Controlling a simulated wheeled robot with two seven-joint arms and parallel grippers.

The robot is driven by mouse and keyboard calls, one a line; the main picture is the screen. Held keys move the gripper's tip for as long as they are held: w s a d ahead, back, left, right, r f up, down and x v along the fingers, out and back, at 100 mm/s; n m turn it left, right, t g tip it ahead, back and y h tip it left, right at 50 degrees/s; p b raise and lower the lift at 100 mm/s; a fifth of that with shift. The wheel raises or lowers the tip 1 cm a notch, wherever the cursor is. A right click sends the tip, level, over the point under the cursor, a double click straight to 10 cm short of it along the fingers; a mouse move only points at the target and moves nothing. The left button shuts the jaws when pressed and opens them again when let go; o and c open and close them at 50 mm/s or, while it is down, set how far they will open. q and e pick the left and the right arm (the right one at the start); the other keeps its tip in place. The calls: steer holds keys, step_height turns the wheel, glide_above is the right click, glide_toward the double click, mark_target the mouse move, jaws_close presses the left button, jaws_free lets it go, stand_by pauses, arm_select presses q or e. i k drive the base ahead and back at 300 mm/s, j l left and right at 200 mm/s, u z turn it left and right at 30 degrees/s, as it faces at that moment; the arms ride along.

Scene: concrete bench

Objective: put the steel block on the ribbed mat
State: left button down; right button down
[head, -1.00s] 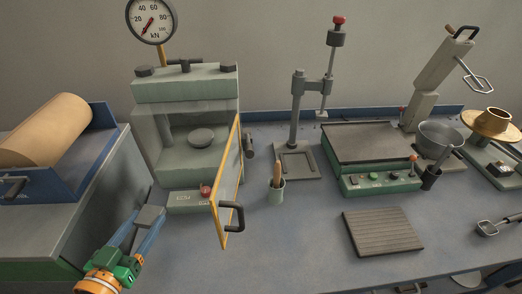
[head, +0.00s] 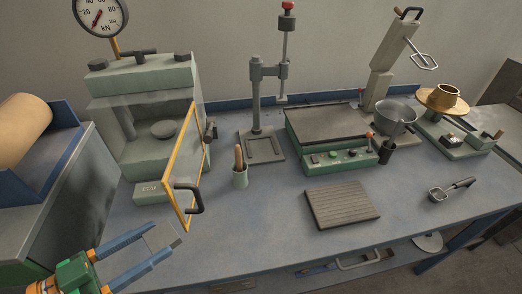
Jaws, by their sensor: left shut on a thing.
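The steel block (head: 160,239) is a plain grey block held between the fingertips of my left gripper (head: 157,243), at the lower left of the head view. My left gripper is shut on it, with its blue fingers on either side. The ribbed mat (head: 342,204) is a brown-grey square with ridges, lying flat and bare on the bench right of centre. The gripper and block are well to the left of the mat and nearer the front. My right gripper is out of view.
A press (head: 150,120) with an open yellow-framed door (head: 186,165) stands behind the block. A cup with a wooden handle (head: 240,178), a drop stand (head: 262,145), a green control unit (head: 335,155) and a scoop (head: 450,190) surround the mat. The bench between gripper and mat is clear.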

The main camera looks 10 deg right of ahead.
mark_target(341, 201)
steer(key=l, duration=0.45)
steer(key=k+l, duration=0.15)
steer(key=l, duration=0.35)
steer(key=l+u, duration=0.1)
steer(key=l, duration=0.35)
steer(key=k+l, duration=0.15)
steer(key=l, duration=0.35)
steer(key=i+l, duration=0.1)
steer(key=l, duration=0.3)
steer(key=u, duration=0.05)
